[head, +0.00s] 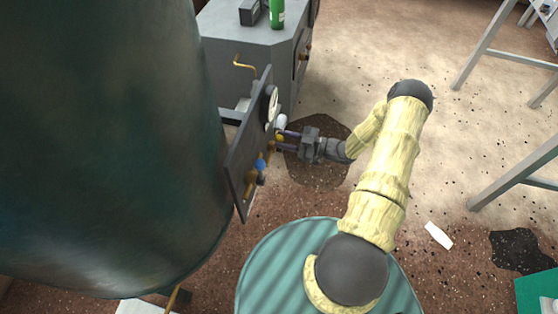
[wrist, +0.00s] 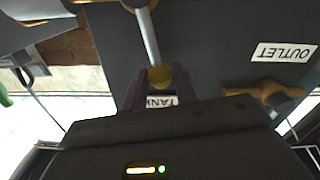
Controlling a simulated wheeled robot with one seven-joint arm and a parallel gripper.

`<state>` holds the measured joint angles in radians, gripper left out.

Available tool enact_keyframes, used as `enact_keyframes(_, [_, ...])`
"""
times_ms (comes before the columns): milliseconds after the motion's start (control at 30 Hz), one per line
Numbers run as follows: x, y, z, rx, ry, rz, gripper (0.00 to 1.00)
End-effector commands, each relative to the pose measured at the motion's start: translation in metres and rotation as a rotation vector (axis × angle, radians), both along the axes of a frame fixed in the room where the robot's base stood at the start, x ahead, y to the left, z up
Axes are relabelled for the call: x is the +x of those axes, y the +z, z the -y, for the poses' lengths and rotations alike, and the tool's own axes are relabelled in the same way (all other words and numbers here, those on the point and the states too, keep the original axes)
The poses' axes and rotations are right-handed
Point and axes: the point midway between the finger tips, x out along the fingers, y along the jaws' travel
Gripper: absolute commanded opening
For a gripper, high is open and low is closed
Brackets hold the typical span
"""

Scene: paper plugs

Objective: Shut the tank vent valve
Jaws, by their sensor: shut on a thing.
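A dark upright panel (head: 238,168) stands beside the large dark green tank (head: 100,140) in the head view. My gripper (head: 281,140) reaches its face from the right. In the wrist view my gripper (wrist: 158,88) is shut on the yellow end (wrist: 160,76) of a silver valve lever (wrist: 148,38). A white label (wrist: 162,101) beginning "TANK" shows upside down between the fingers; the rest of it is hidden. A second brass valve (wrist: 265,91) sits to the right, near the upside-down "OUTLET" label (wrist: 284,52).
The panel also carries a round gauge (head: 272,104) and a blue-handled valve (head: 260,165). A grey cabinet (head: 245,50) with a green bottle (head: 277,14) stands behind. Grey metal legs (head: 490,50) stand at right.

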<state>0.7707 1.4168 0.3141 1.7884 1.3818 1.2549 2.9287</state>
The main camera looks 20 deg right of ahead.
Motion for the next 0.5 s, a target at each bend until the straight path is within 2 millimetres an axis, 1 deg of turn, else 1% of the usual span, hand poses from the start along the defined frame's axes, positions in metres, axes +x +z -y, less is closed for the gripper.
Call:
enact_keyframes(233, [0.002, 0.000, 0.001, -0.001, -0.001, 0.003, 0.16])
enact_keyframes(500, [0.015, 0.001, 0.009, -0.003, -0.002, 0.005, 0.16])
